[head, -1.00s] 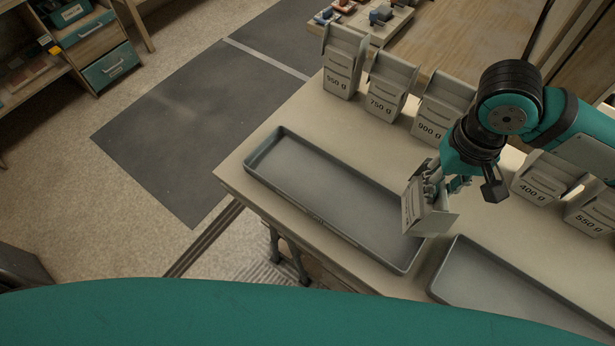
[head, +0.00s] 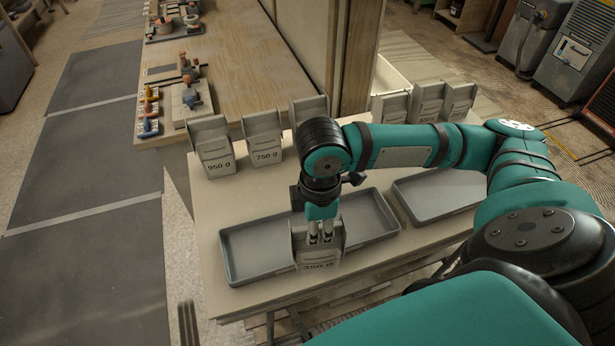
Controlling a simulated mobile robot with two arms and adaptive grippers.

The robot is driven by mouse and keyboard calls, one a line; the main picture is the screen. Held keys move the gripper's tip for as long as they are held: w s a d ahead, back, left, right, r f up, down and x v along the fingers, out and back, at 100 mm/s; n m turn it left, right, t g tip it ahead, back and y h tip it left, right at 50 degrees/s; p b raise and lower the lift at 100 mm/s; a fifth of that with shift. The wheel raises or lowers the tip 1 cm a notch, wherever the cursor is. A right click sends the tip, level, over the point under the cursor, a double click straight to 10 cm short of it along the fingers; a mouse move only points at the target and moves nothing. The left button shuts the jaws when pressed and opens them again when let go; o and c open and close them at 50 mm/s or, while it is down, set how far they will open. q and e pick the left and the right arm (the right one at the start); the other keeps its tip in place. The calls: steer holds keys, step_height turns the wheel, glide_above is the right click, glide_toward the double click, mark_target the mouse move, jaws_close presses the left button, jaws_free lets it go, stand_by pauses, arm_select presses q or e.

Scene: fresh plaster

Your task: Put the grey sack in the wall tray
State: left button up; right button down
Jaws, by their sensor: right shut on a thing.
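My right gripper (head: 319,237) is shut on a grey open-topped sack (head: 315,258), whose label looks like 350 g, though the first digit is unclear. The sack is upright at the front edge of the long left grey tray (head: 258,238), near its middle. I cannot tell whether it touches the tray. A second grey tray (head: 437,195) lies to the right, partly behind my right arm. No writing on either tray is readable to show which is the wall tray. My left gripper is out of view.
Similar grey sacks stand along the table's back: 950 g (head: 216,158), 750 g (head: 264,146), another (head: 309,107) partly hidden by my arm, and several at the right (head: 427,101). A wooden bench (head: 240,60) with tools is behind. The left tray's left part is empty.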

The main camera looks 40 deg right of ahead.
steer(key=shift+s+d+n, duration=0.25)
steer(key=shift+d+n, duration=0.35)
steer(key=shift+n, duration=0.4)
steer(key=w+a+f+p, duration=0.4)
steer(key=w+a+f, duration=0.1)
steer(key=w+a, duration=0.5)
steer(key=shift+w+a, duration=0.3)
steer(key=shift+w, duration=0.8)
steer(key=shift+f, duration=0.1)
steer(key=c, duration=1.3)
jaws_free()
step_height(320, 180, up, 12)
steer(key=shift+r+b, duration=0.1)
steer(key=shift+b, duration=0.7)
